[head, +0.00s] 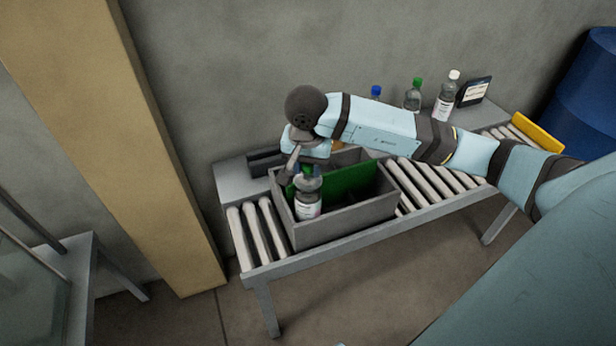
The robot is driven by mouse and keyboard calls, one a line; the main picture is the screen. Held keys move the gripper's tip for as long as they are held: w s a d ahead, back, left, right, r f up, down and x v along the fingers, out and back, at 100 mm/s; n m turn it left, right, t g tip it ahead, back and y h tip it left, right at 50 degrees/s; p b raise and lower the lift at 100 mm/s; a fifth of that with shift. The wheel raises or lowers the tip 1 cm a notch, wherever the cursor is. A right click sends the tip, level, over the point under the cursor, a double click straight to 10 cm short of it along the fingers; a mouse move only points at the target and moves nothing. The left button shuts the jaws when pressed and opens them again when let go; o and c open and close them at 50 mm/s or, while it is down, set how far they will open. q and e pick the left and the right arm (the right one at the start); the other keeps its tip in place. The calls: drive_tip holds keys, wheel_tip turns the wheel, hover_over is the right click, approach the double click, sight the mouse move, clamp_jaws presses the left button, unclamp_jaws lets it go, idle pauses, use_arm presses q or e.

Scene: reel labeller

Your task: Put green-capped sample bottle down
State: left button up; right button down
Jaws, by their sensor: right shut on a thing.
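My right gripper (307,180) reaches down into a grey crate (345,222) and is shut on a clear sample bottle (308,207) with a white label. A bit of green shows at its top between the fingers, though the cap is mostly hidden. The bottle is upright in the left part of the crate, left of a green divider (347,187). I cannot tell whether its base touches the crate floor. Another green-capped bottle (412,98) stands on the ledge behind the conveyor. My left gripper is not in view.
The crate sits on a roller conveyor (262,235). A blue-capped bottle (376,92), a white-capped bottle (446,100) and a dark-framed device (473,92) stand at the back. A yellow block (537,132) lies at the right end, near a blue barrel (588,95).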

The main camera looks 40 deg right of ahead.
sight(308, 178)
drive_tip(key=shift+f, duration=1.8)
drive_tip(key=shift+f+b, duration=0.15)
drive_tip(key=shift+b, duration=0.2)
drive_tip(key=c, duration=0.8)
unclamp_jaws()
